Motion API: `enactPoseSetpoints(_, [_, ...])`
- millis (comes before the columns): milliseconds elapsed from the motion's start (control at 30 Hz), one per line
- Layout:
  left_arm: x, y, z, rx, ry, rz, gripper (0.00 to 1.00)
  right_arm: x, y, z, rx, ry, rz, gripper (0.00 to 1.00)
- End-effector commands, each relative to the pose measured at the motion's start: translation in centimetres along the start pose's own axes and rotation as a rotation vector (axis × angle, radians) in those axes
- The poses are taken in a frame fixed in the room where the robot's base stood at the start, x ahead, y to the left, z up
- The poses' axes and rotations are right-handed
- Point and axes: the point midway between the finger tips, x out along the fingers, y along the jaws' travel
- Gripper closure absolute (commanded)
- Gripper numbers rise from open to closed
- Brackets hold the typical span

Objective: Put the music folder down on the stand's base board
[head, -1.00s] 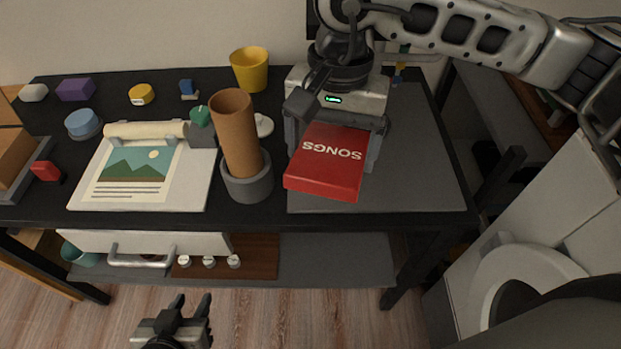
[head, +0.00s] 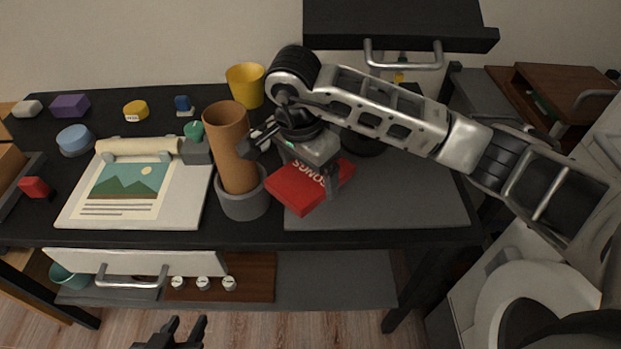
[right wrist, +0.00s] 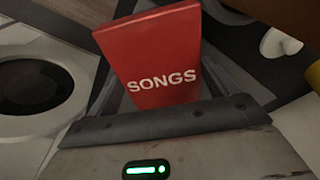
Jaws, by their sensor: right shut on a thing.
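The music folder is a red block marked SONGS (head: 298,186), also large in the right wrist view (right wrist: 158,55). My right gripper (head: 326,172) is shut on it and holds it tilted over the left part of a flat grey board (head: 420,205) on the desk. I cannot tell whether the folder touches the board, nor whether this board is the stand's base board. My arm hides part of the board and what stands behind it. My left gripper (head: 187,326) is empty at the bottom edge, its two fingers apart.
A brown tube (head: 228,140) in a grey holder (head: 244,203) stands close left of the folder. A yellow cup (head: 246,83) is behind it. A picture sheet on a white board (head: 180,211) lies further left. A black shelf (head: 400,22) overhangs the back.

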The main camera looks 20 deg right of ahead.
Motion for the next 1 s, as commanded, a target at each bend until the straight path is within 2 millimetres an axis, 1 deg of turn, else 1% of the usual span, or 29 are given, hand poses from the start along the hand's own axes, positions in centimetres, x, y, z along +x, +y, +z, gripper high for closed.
enactPoseSetpoints(100, [0.1,-0.1,0.3,0.002,-0.011,-0.001,0.64,1.6,-0.8,-0.9,0.002,-0.002,-0.001,0.42])
enactPoseSetpoints(267, [0.1,-0.1,0.4,0.004,-0.013,-0.002,0.64,2.7,-1.3,-1.4,0.001,-0.001,-0.004,0.42])
enactPoseSetpoints(333, [0.1,-0.1,0.3,0.005,-0.011,-0.003,0.64,3.4,-1.5,-1.8,0.001,-0.002,-0.001,0.42])
enactPoseSetpoints(500, [-0.3,-0.1,-0.3,0.013,-0.009,-0.006,0.64,5.7,-1.5,-1.3,-0.001,-0.003,-0.001,0.42])
enactPoseSetpoints(600, [-0.3,-0.2,-0.3,0.018,-0.01,-0.007,0.64,6.2,-1.5,-1.3,-0.002,-0.002,-0.004,0.42])
enactPoseSetpoints(800, [-0.2,-0.3,0.0,0.021,-0.015,-0.007,0.64,6.2,-1.6,-1.3,-0.002,-0.001,-0.005,0.42])
enactPoseSetpoints(933, [0.1,-0.3,0.4,0.019,-0.015,-0.006,0.64,6.7,-1.5,-1.3,-0.002,0.0,-0.004,0.42])
enactPoseSetpoints(967, [0.0,-0.3,0.2,0.018,-0.014,-0.005,0.64,6.6,-1.5,-1.3,-0.001,0.0,-0.004,0.09])
enactPoseSetpoints(1000, [0.0,-0.3,0.2,0.018,-0.015,-0.005,0.64,6.5,-1.5,-1.3,-0.001,0.0,-0.003,0.0])
